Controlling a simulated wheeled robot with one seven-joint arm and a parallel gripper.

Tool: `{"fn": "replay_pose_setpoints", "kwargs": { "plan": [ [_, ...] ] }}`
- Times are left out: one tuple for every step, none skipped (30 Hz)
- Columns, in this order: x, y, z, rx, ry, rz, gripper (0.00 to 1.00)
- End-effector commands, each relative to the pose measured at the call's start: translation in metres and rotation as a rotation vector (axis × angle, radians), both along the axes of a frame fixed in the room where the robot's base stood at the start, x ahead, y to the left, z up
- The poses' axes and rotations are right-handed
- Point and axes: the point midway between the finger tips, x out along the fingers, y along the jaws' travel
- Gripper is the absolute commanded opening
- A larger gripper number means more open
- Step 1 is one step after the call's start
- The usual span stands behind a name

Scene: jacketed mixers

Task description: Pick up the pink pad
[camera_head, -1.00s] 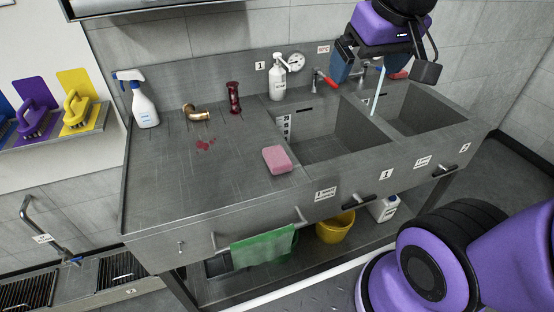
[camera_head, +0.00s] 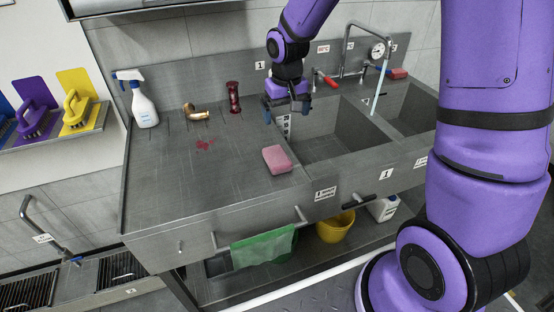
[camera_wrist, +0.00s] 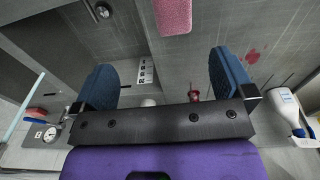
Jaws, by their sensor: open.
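The pink pad (camera_head: 277,159) lies flat on the steel worktop, just left of the front of the first basin. It also shows at the top of the wrist view (camera_wrist: 174,14), beyond the space between the fingers and cut off by the frame edge. My gripper (camera_head: 288,112) is above the back of the worktop near the first basin's rear left corner, behind the pad and apart from it. In the wrist view its two blue fingers (camera_wrist: 166,80) are wide apart with nothing between them.
A spray bottle (camera_head: 143,104), a brass elbow (camera_head: 196,112) and a dark red fitting (camera_head: 233,97) stand along the back. A red stain (camera_head: 205,145) marks the worktop. The first basin (camera_head: 325,135) is open; water runs from a tap (camera_head: 380,82) behind. Another red-pink block (camera_head: 397,73) sits back right.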

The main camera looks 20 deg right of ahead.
Motion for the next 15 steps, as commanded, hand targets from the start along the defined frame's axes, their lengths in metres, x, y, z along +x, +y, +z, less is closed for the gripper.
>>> {"fn": "replay_pose_setpoints", "kwargs": {
  "plan": [
    [0.006,0.003,-0.016,0.005,0.018,0.002,1.0],
    [0.008,0.005,-0.024,0.008,0.026,0.002,1.0],
    [0.011,0.007,-0.033,0.012,0.036,0.001,1.0],
    [0.013,0.008,-0.039,0.014,0.041,0.0,1.0],
    [0.015,0.009,-0.045,0.017,0.046,-0.001,1.0],
    [0.017,0.011,-0.051,0.019,0.05,-0.002,1.0],
    [0.018,0.012,-0.055,0.021,0.054,-0.002,1.0],
    [0.019,0.012,-0.057,0.022,0.056,-0.002,1.0],
    [0.02,0.013,-0.061,0.023,0.059,-0.002,1.0],
    [0.02,0.014,-0.063,0.024,0.061,-0.002,1.0],
    [0.02,0.014,-0.066,0.024,0.063,-0.002,1.0],
    [0.021,0.014,-0.069,0.024,0.064,-0.001,1.0],
    [0.021,0.014,-0.073,0.024,0.064,-0.001,1.0],
    [0.021,0.014,-0.077,0.024,0.064,-0.001,1.0],
    [0.021,0.014,-0.083,0.024,0.065,-0.001,1.0]
  ]
}}
